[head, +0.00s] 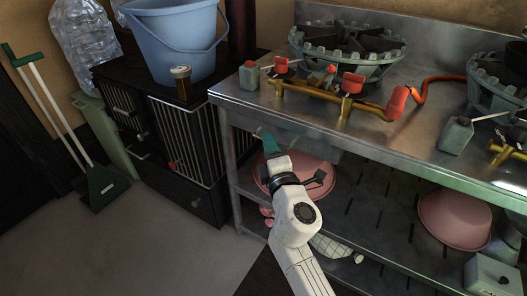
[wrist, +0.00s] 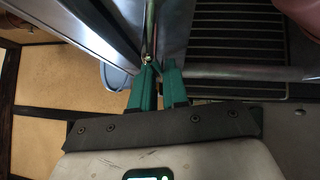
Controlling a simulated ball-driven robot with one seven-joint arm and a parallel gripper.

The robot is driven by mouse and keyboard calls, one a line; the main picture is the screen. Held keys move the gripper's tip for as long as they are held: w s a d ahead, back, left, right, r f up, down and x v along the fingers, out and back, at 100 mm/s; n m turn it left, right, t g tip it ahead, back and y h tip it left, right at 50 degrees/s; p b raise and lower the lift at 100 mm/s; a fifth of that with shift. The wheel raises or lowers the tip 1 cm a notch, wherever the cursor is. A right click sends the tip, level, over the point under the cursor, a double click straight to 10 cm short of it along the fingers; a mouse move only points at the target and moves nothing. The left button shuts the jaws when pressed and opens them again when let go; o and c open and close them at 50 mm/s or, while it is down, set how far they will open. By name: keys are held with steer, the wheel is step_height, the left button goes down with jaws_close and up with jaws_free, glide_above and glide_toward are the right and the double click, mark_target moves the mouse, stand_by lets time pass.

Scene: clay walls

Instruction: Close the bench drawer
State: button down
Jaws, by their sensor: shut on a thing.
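The steel bench (head: 300,107) stands on the right in the head view. A grey drawer (head: 322,148) shows just under its top, partly hidden behind my gripper; how far it stands open I cannot tell. My gripper (head: 268,139) is at the bench's left front, just below the top's edge. In the wrist view the green fingers (wrist: 158,66) are close together around a thin metal bar (wrist: 150,30), which looks like the drawer's handle. The contact itself is partly hidden by the fingers.
A black cabinet (head: 195,192) with a blue bucket (head: 180,45) and a jar (head: 181,84) stands left of the bench. Pink basins (head: 458,220) sit on the lower shelf. Burners (head: 345,48) and an orange hose stand on top. Floor (head: 130,250) is clear at left front.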

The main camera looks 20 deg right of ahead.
steer(key=c, duration=1.2)
jaws_free()
steer(key=shift+w+d, duration=0.15)
steer(key=shift+d, duration=0.1)
steer(key=s+a+f, duration=0.1)
steer(key=s, duration=0.9)
steer(key=shift+s+a+f+b, duration=0.25)
steer(key=shift+s+a+b, duration=0.05)
steer(key=shift+a+b, duration=0.05)
